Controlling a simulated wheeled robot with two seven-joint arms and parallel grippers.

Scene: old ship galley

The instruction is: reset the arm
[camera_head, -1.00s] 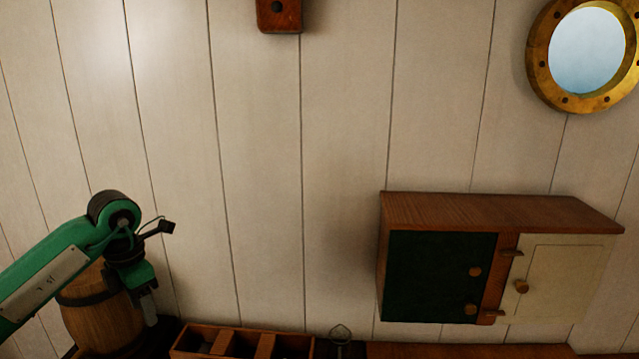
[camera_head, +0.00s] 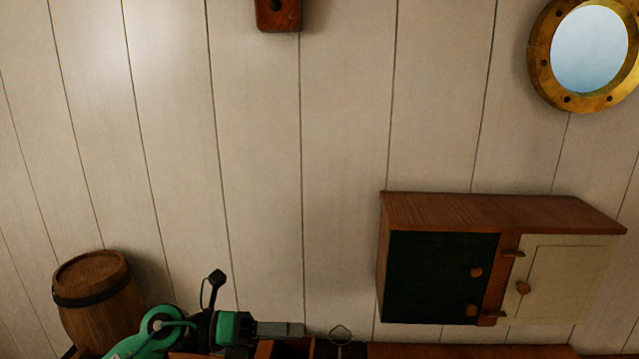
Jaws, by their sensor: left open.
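My left gripper (camera_head: 290,329) is low in the head view, at the end of my green arm that comes in from the bottom left. It points to the right, in front of the wooden divided box (camera_head: 190,355). It is open, and nothing shows between its fingers. My right gripper is out of view.
A wooden barrel (camera_head: 98,300) stands at the lower left. A cupboard (camera_head: 500,212) with a dark green and a cream door hangs on the plank wall at right. A wire-topped utensil (camera_head: 340,335) is right of the gripper. A brass porthole (camera_head: 540,62) is upper right.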

